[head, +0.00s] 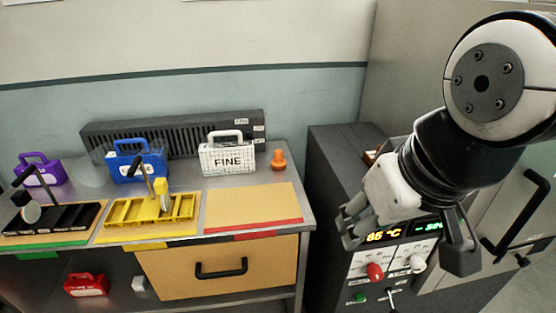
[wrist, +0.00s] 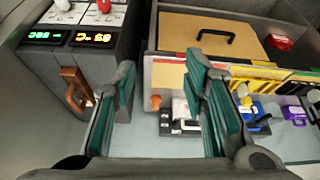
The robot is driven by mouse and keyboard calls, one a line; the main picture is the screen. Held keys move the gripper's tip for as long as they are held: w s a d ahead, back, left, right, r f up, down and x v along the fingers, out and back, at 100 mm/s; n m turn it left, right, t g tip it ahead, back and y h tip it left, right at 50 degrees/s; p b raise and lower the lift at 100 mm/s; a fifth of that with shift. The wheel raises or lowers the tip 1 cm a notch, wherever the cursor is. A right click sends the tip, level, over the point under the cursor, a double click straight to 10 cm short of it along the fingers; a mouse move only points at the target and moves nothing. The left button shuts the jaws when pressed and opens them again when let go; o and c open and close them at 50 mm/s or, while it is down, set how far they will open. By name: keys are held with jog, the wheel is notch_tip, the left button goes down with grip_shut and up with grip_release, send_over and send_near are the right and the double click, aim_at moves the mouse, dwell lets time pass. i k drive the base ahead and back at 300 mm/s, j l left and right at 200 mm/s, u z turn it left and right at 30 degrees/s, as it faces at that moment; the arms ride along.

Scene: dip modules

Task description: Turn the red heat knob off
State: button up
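The red heat knob (head: 375,271) is on the front panel of the dark cabinet (head: 335,190), below an orange display (head: 384,236) reading about 85 °C. A white knob (head: 417,263) is to its right, under a green display (head: 429,227). In the wrist view, which is upside down, the red knob (wrist: 104,5) shows at the top edge, partly cut off. My gripper (head: 408,240) is above and in front of the panel, apart from the red knob. Its two fingers stand wide apart with nothing between them in the wrist view (wrist: 161,65). The knob's pointer setting is too small to read.
A green button (head: 360,297) and a small lever (head: 391,294) are low on the panel. A brown handle (wrist: 75,90) stands on the cabinet top. Left is a bench with a yellow tray (head: 125,232), lockout cases and an orange stopper (head: 279,160). A door handle (head: 515,215) is at right.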

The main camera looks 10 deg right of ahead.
aim_at(374, 273)
jog(key=j+z, duration=0.3)
jog(key=j, duration=1.2)
